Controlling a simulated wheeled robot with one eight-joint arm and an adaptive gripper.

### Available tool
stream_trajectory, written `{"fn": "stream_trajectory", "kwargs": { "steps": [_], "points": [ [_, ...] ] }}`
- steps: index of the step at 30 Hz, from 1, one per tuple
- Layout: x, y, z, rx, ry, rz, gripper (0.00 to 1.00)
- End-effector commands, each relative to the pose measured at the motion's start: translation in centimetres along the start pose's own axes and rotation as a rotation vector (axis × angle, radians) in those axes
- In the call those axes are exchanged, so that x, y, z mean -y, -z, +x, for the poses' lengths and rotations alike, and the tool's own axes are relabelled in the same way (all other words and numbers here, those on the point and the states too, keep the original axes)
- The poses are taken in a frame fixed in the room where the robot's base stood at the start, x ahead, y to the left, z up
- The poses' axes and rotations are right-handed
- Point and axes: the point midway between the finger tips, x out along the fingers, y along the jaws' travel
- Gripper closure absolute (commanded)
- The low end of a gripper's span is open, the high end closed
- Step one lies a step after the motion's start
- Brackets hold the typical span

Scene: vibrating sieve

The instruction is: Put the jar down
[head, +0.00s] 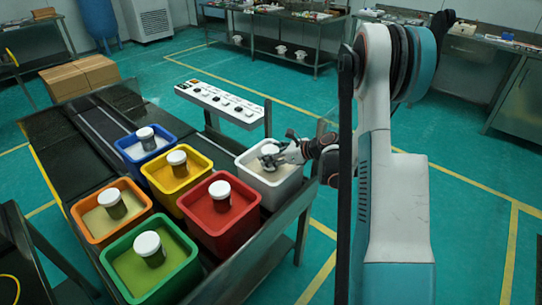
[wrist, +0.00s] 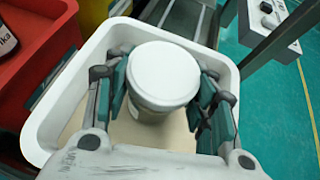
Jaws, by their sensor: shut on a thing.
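The jar (wrist: 162,82) has a round white lid and a grey-green body. It is upright inside the white bin (wrist: 47,112), over the bin's pale floor or contents. My gripper (wrist: 163,100) reaches into the bin with its fingers on both sides of the jar, shut on it. In the head view, my gripper (head: 276,156) is at the white bin (head: 285,189), and the jar's lid (head: 269,149) shows beside the fingers. I cannot tell whether the jar's base touches the bin's bottom.
Red (head: 225,231), yellow (head: 186,195), blue (head: 127,151), orange (head: 84,220) and green (head: 163,285) bins stand to the left, each with a white-lidded jar in it. A control panel (head: 222,103) rises behind the white bin. The red bin (wrist: 30,60) is close to the white one.

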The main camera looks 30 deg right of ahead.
Motion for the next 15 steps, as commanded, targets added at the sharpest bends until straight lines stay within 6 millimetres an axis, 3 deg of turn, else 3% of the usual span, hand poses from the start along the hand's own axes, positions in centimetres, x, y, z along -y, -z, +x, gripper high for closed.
{"fn": "stream_trajectory", "kwargs": {
  "steps": [2,3,5,15],
  "points": [
    [0.01,0.19,0.11,0.0,0.0,0.0,0.75],
    [0.01,0.18,0.1,0.0,0.0,0.0,0.42],
    [0.01,0.17,0.1,0.0,0.0,0.0,0.29],
    [0.01,0.13,0.07,0.0,0.0,0.0,0.29]
  ]
}}
